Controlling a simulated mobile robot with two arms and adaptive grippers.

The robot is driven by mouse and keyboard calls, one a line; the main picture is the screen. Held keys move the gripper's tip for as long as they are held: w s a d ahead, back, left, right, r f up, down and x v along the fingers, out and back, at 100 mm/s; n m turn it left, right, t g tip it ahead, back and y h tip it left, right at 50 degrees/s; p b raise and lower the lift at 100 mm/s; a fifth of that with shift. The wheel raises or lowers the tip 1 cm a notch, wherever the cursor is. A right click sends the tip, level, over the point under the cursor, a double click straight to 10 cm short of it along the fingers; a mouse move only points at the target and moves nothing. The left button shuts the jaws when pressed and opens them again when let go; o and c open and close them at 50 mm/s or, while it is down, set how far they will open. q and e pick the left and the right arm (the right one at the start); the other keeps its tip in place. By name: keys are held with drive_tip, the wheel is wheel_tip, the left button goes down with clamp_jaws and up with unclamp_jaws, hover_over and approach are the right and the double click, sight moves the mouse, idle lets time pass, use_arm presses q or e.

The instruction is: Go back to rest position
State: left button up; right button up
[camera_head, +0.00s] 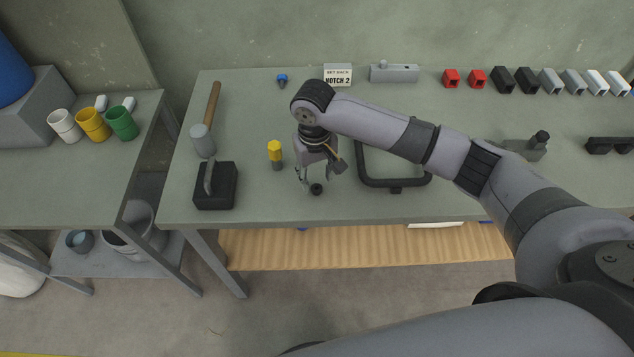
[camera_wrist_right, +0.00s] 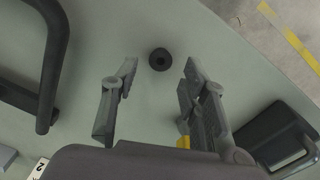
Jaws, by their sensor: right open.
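My right gripper (camera_head: 318,175) is over the bench (camera_head: 255,108), with its fingers pointing down. In the right wrist view its two fingers (camera_wrist_right: 158,82) are apart, with nothing between them. A small round black knob (camera_head: 316,189) sits on the bench just beyond the fingertips; it also shows in the right wrist view (camera_wrist_right: 160,60). I cannot tell whether the fingers touch the bench. My left gripper is in neither view.
A black tubular frame (camera_head: 394,184) lies right of the gripper. A yellow-topped piece (camera_head: 275,151), a black block with a handle (camera_head: 215,188) and a mallet (camera_head: 203,140) are on its left. A sign (camera_head: 338,75), grey block (camera_head: 394,73) and several small blocks line the back.

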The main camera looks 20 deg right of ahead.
wheel_tip(320, 180, up, 8)
drive_tip(key=s+a+f+n+y, duration=0.1)
drive_tip(key=s+a+f, duration=0.2)
drive_tip(key=s+a+f+n+y, duration=0.1)
drive_tip(key=s+a+f, duration=0.2)
drive_tip(key=s+a+f+t+y, duration=0.1)
drive_tip(key=s+f+t+y, duration=0.15)
drive_tip(key=s, duration=0.35)
drive_tip(key=s+d+f+t+h, duration=0.15)
drive_tip(key=s+d+h, duration=0.25)
drive_tip(key=s+d, duration=0.9)
wheel_tip(320, 180, down, 27)
drive_tip(key=s+g+b, duration=0.1)
drive_tip(key=g, duration=0.1)
drive_tip(key=s+d+f+g, duration=0.1)
drive_tip(key=s+d+f, duration=0.1)
drive_tip(key=s+f, duration=1.5)
drive_tip(key=shift+d+f+b, duration=0.2)
drive_tip(key=shift+d+b, duration=0.1)
drive_tip(key=shift+b, duration=0.05)
